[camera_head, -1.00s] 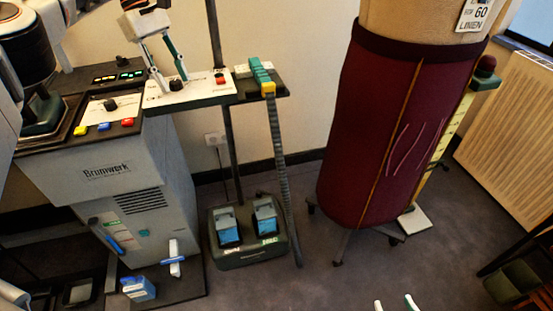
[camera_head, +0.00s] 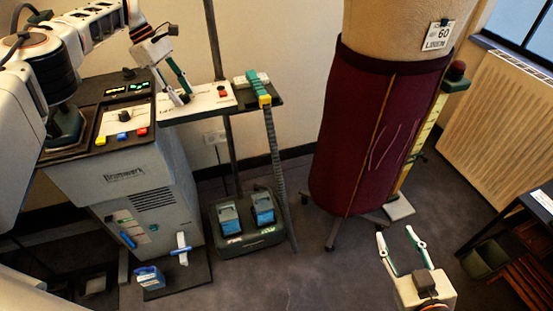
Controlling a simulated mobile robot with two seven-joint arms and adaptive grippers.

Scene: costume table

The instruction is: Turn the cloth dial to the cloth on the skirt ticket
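The skirt ticket (camera_head: 438,36) is a white tag on the dress form above the dark red skirt (camera_head: 362,130). It reads 60 and LINEN. A small black knob (camera_head: 184,98), apparently the cloth dial, sits on the white panel (camera_head: 212,99) at upper left. My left gripper (camera_head: 183,98) reaches down over it, one fingertip on each side. I cannot tell whether the fingers press on it. The dial's markings are too small to read. My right gripper (camera_head: 394,232) is open and empty at lower right, above the floor and apart from the skirt.
A red button (camera_head: 222,93) is beside the dial. The grey Brunwerk machine (camera_head: 150,185) at left has another black knob (camera_head: 123,116) and coloured buttons. A pedal unit (camera_head: 248,232) is on the floor. A radiator (camera_head: 500,120) and a dark shelf (camera_head: 530,235) stand at right.

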